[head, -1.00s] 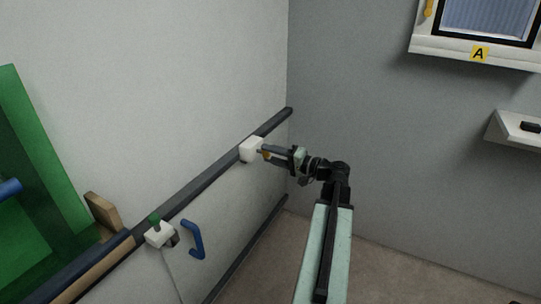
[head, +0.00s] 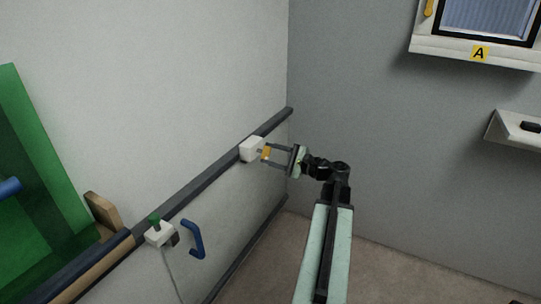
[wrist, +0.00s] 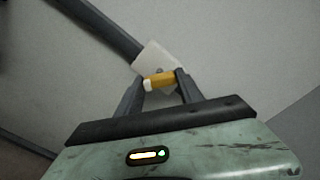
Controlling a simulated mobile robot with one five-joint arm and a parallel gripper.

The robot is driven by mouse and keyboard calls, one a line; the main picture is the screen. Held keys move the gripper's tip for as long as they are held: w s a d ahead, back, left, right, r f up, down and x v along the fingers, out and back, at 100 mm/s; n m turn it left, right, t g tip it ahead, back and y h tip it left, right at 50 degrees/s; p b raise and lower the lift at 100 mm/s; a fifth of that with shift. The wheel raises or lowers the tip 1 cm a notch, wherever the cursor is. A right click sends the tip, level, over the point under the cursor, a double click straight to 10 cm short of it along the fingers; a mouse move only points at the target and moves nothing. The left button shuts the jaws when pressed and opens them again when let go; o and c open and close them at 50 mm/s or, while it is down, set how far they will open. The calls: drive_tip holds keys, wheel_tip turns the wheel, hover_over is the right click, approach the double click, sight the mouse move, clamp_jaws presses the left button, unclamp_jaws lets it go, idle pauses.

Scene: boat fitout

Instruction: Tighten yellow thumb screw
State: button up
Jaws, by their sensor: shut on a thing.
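The yellow thumb screw (head: 266,152) sticks out from a white block (head: 249,150) on the dark rail along the left wall. In the wrist view the yellow thumb screw (wrist: 158,81) lies between my two fingertips, with the white block (wrist: 150,58) behind it. My gripper (head: 270,153) is shut on the screw, one finger at each end of its yellow head. In the wrist view my gripper (wrist: 159,84) has its fingers on both sides of the head. The screw's shaft is mostly hidden.
A dark rail (head: 210,174) runs along the wall. A second white block (head: 159,234) with a green knob (head: 155,219) and a blue handle (head: 195,240) sit lower left. A green panel (head: 50,180) leans at far left. A shelf (head: 520,128) is at right.

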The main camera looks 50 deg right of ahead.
drive_tip(key=shift+m, duration=5)
drive_tip(key=o, duration=1.4)
drive_tip(key=v, duration=0.7)
drive_tip(key=shift+s, duration=0.4)
drive_tip(key=shift+f, duration=0.1)
